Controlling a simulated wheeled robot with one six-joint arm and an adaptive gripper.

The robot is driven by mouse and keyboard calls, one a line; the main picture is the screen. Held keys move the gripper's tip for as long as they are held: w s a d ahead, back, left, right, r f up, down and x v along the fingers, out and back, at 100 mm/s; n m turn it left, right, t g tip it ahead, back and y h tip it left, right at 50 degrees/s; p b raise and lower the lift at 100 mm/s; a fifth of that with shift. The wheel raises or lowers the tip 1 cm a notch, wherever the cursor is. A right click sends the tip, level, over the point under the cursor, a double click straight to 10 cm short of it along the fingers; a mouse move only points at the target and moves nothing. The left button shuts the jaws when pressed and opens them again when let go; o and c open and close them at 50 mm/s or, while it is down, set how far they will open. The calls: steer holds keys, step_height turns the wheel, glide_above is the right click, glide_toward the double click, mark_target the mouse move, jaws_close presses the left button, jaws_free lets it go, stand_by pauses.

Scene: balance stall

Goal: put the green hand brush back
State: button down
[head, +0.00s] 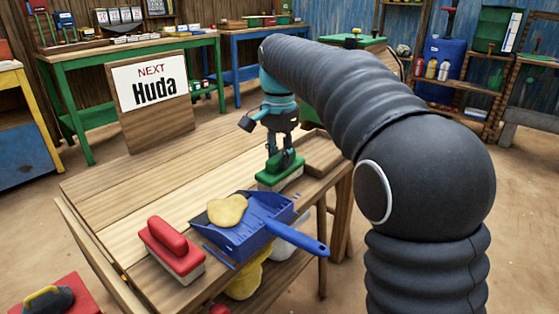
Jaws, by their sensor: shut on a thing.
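The green hand brush (279,178) is at the right part of the wooden bench, with its pale bristles pointing down. My gripper (281,158) comes down from above and is shut on the brush's green handle. The brush is upright and level. I cannot tell whether its bristles touch the bench top. My gripper's fingers hide part of the handle.
A blue dustpan (238,240) with a yellow lump (227,210) lies in front of the brush. A red brush (172,248) stands to its left. The bench's left half (125,200) is clear. A "NEXT Huda" sign (149,88) stands behind.

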mark_target(279, 155)
steer(key=shift+f, duration=0.3)
steer(key=shift+f, duration=0.1)
steer(key=c, duration=1)
jaws_free()
steer(key=shift+o, duration=0.2)
step_height(279, 155, up, 12)
steer(key=p, duration=0.1)
